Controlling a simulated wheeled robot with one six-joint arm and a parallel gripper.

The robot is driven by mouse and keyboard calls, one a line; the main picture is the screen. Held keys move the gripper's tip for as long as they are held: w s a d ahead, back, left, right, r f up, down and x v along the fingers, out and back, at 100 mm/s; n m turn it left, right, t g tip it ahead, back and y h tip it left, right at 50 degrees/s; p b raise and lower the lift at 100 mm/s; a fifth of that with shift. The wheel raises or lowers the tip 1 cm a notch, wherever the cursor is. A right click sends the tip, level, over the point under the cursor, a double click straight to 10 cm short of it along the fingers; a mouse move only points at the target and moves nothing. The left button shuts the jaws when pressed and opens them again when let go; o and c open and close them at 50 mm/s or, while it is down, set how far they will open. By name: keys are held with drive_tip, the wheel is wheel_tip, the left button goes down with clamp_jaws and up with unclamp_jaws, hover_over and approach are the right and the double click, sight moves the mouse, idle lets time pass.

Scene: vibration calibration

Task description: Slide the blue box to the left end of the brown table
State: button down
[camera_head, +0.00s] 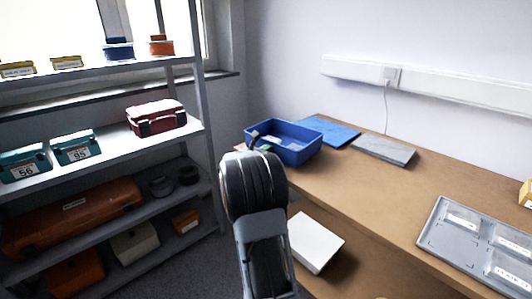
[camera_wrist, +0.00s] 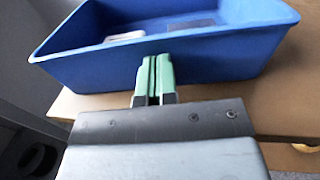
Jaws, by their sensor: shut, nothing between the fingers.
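The blue box (camera_head: 297,154) is an open-topped bin. It stands upright on the brown table (camera_head: 355,200), close to the table's left end. In the wrist view the box (camera_wrist: 215,62) fills the upper part, and a pale flat item (camera_wrist: 125,37) lies inside it. My gripper (camera_wrist: 154,62) is shut and empty, with green fingertips. The fingertips are at the near wall of the box, outside it; I cannot tell whether they touch. In the head view my arm covers the table's left front corner and most of the gripper.
A blue mat (camera_head: 328,131) and a grey plate (camera_head: 384,150) lie right of the box. A grey tray (camera_head: 432,235) is at the table's right. A shelf unit (camera_head: 110,150) with cases stands left, beyond a narrow gap. A white box (camera_head: 313,243) is below the tabletop.

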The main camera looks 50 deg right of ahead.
drive_tip(key=shift+d, duration=0.55)
drive_tip(key=shift+a, duration=0.1)
drive_tip(key=s+a+p, duration=0.1)
drive_tip(key=a, duration=1.2)
drive_tip(key=shift+a, duration=0.4)
drive_tip(key=s+a+r+m+y+p, duration=0.5)
drive_tip(key=a+r+m+y+p, duration=0.1)
drive_tip(key=a, duration=0.3)
drive_tip(key=s+a+r+m+t+y+p, duration=0.1)
drive_tip(key=s+a+r+m+y+p, duration=0.4)
drive_tip(key=a+p, duration=0.4)
drive_tip(key=s+a+r+m+t+y+p, duration=0.1)
drive_tip(key=s+a+r+m+y+p, duration=0.4)
drive_tip(key=a+r+m+y+p, duration=0.1)
drive_tip(key=a+r+m+p, duration=0.1)
drive_tip(key=a+p, duration=0.1)
drive_tip(key=a, duration=0.1)
drive_tip(key=shift+s+a+m+y, duration=0.3)
drive_tip(key=shift+y, duration=0.1)
